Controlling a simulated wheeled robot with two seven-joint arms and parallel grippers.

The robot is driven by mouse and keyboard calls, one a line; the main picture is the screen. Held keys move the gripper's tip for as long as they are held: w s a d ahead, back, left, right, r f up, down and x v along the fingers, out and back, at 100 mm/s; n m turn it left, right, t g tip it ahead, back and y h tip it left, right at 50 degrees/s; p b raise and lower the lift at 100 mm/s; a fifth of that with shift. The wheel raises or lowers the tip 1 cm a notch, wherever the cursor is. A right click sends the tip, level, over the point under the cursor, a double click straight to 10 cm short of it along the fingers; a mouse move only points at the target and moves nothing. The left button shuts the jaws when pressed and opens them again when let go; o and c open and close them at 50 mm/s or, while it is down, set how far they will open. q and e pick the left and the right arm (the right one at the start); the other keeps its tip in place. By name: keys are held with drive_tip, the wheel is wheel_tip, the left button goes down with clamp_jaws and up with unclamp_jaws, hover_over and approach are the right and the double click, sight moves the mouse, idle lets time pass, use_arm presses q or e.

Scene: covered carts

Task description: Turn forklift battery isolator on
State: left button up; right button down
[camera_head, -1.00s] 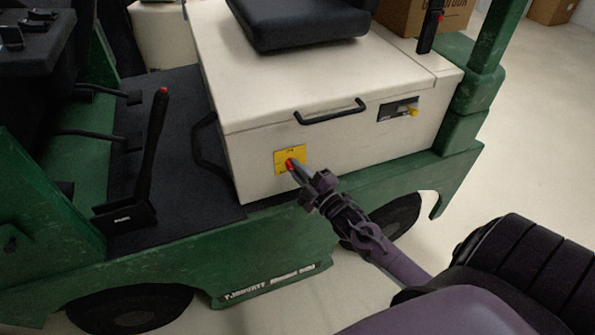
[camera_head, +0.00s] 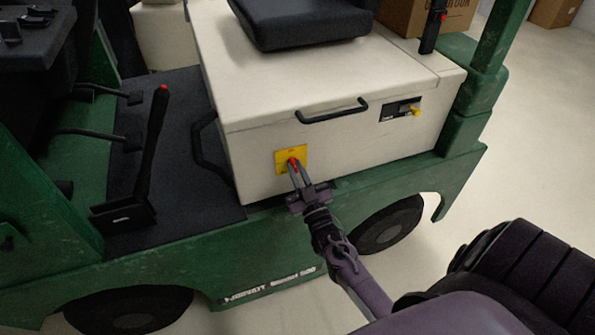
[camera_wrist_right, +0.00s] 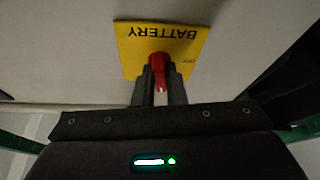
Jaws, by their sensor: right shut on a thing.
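The red battery isolator knob (camera_head: 293,163) sits on a yellow plate (camera_head: 303,153) on the cream side panel of the forklift's seat box. In the right wrist view the knob (camera_wrist_right: 158,62) stands in front of the yellow plate (camera_wrist_right: 185,48), which reads "BATTERY" upside down. My right gripper (camera_head: 295,172) is at the plate with its two fingers shut on the red knob. It also shows in the right wrist view (camera_wrist_right: 160,80), one finger on each side of the knob. The fingers hide part of the knob. My left gripper is not in view.
A black handle (camera_head: 332,114) sticks out above the plate, and a small panel with a yellow lever (camera_head: 411,110) is to its right. The green forklift frame (camera_head: 270,245) runs below. A black lever with a red tip (camera_head: 150,150) stands at left.

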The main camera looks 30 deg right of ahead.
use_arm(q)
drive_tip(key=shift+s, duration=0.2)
use_arm(e)
drive_tip(key=shift+m+h, duration=0.7)
drive_tip(key=shift+m, duration=0.6)
drive_tip(key=shift+a+m, duration=0.1)
drive_tip(key=shift+m, duration=0.2)
drive_tip(key=c, duration=1.5)
unclamp_jaws()
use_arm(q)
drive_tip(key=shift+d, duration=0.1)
use_arm(e)
drive_tip(key=shift+s+f, duration=0.1)
